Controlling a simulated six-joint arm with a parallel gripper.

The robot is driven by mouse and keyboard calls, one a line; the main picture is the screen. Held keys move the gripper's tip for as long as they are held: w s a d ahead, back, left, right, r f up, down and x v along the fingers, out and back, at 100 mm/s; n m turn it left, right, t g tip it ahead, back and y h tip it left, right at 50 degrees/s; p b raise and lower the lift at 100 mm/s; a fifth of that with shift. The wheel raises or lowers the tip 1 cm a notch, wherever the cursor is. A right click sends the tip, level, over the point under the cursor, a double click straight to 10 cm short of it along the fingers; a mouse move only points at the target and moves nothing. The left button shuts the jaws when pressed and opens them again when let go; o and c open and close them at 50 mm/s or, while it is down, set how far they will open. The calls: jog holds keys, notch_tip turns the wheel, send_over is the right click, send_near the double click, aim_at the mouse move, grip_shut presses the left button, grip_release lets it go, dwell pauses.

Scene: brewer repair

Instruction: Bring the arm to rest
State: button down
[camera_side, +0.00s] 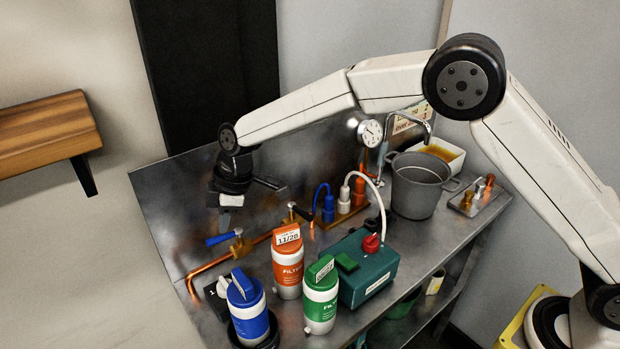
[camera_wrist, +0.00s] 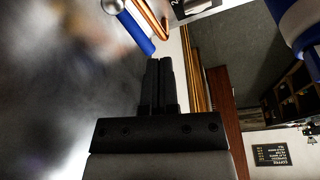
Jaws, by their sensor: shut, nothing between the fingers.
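My gripper (camera_side: 228,205) hangs from the white arm above the back left of the metal bench (camera_side: 175,180). A blue handle (camera_wrist: 137,36) and copper pipe (camera_wrist: 152,20) show just beyond the fingertips.
Blue (camera_side: 249,310), orange (camera_side: 288,262) and green (camera_side: 320,296) filter canisters stand at the bench front. A teal box (camera_side: 368,270) with a red knob sits beside them. A grey pot (camera_side: 418,185) stands under a tap at the back right. A wooden shelf (camera_side: 45,135) is at left.

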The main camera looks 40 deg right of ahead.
jog(key=s+d+m+h, duration=0.1)
jog(key=s+d+m, duration=0.2)
jog(key=s+d, duration=0.2)
jog(key=s+d+r+m+t, duration=0.1)
jog(key=s+d+m, duration=0.3)
jog(key=d, duration=0.6)
jog(key=s+d+m+h, duration=0.1)
jog(key=s+d+m, duration=0.3)
jog(key=s+d, duration=0.3)
jog(key=shift+d+r+h, duration=0.15)
jog(key=shift+d+h, duration=0.15)
jog(key=shift+d, duration=0.4)
jog(key=s+d+f+m, duration=0.1)
jog(key=s+d+m, duration=0.2)
jog(key=s, duration=0.5)
jog(key=shift+s+d+f+h, duration=0.3)
jog(key=shift+d+f, duration=0.1)
jog(key=shift+d, duration=0.15)
